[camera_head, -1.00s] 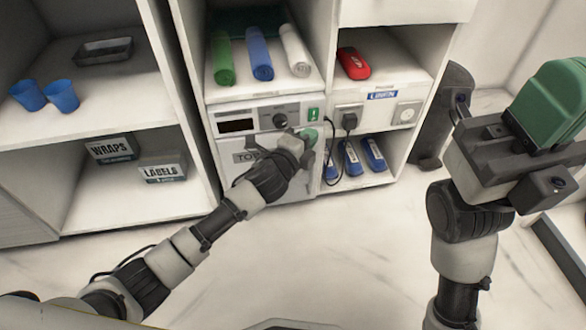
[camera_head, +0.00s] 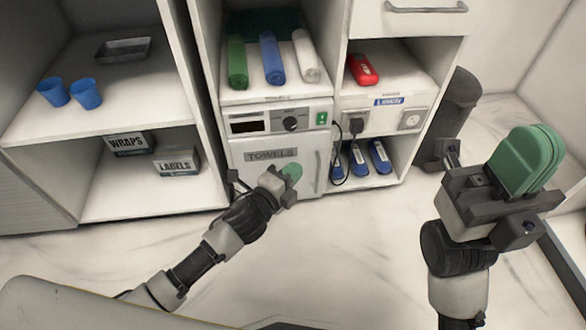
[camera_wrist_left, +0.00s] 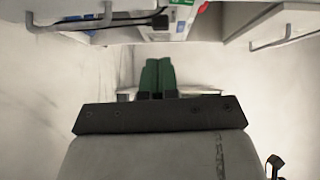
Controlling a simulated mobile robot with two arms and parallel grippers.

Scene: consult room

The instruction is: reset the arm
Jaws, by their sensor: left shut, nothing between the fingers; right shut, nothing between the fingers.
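My left arm comes in from the lower left. Its gripper (camera_head: 291,170) has green fingers and is in front of the white towel warmer door (camera_head: 312,160), just below and right of the TOWELS label. In the left wrist view the green fingers (camera_wrist_left: 157,74) are together with nothing between them. My right gripper (camera_head: 528,158) is raised at the right, its large green fingers pressed together and empty.
Left shelves hold two blue cups (camera_head: 72,93), a dark tray (camera_head: 123,48), and WRAPS (camera_head: 128,144) and LABELS (camera_head: 177,162) boxes. Rolled towels (camera_head: 271,59) lie above the warmer. A red case (camera_head: 363,69) and several blue devices (camera_head: 358,160) sit right. Pale floor (camera_head: 330,250) is clear.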

